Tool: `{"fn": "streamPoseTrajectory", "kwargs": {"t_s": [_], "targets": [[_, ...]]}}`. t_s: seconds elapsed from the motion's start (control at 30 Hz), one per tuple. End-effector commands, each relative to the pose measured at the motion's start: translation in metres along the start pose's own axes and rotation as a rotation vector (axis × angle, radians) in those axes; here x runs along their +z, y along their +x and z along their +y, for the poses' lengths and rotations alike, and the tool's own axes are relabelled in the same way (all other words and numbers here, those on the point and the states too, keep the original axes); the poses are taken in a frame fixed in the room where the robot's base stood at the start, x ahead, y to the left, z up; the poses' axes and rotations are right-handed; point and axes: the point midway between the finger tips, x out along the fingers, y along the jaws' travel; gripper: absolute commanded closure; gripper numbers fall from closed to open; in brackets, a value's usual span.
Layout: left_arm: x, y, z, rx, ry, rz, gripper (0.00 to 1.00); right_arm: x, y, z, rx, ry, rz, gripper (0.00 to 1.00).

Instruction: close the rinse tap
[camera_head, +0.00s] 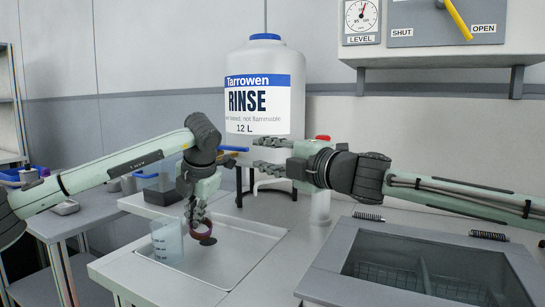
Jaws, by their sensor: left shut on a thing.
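The white rinse jug (263,75) with a "Tarrowen RINSE 12 L" label stands behind my arms. A blue lever-like piece (235,149) shows at its lower left; it may be the tap handle, but the tap body is hidden by my grippers. My right gripper (255,155) points left in front of the jug's lower part, its fingers apart with nothing seen between them, a little right of the blue piece.
A clear graduated beaker (167,242) stands left of my left gripper. A white bottle with a red cap (320,207) is behind my right arm. A yellow lever (458,20) on the SHUT/OPEN panel points toward OPEN.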

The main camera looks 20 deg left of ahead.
Motion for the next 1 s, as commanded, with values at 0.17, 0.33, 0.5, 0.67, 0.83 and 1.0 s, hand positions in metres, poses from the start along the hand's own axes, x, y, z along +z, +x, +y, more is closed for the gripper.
{"fn": "streamPoseTrajectory", "kwargs": {"t_s": [0.17,0.33,0.5,0.67,0.83,1.0], "targets": [[0.0,0.0,0.0,0.0,0.0,0.0,1.0,0.001,-0.021,0.0,0.0,0.0,-0.001,0.71],[0.0,0.0,0.0,0.0,0.0,0.0,1.0,0.0,-0.025,0.0,0.0,0.0,0.0,0.71],[0.0,0.0,0.0,0.0,0.0,0.0,1.0,0.0,-0.025,0.0,0.0,0.0,0.0,0.71],[-0.002,-0.002,-0.004,-0.001,0.001,-0.001,1.0,0.0,-0.025,-0.002,0.0,0.0,0.0,0.71],[-0.008,-0.007,-0.014,0.0,0.002,-0.001,1.0,0.0,-0.025,-0.005,0.0,0.0,0.0,0.71],[-0.014,-0.015,-0.024,0.0,0.002,-0.001,1.0,0.0,-0.025,-0.007,0.0,0.0,0.0,0.71]]}}
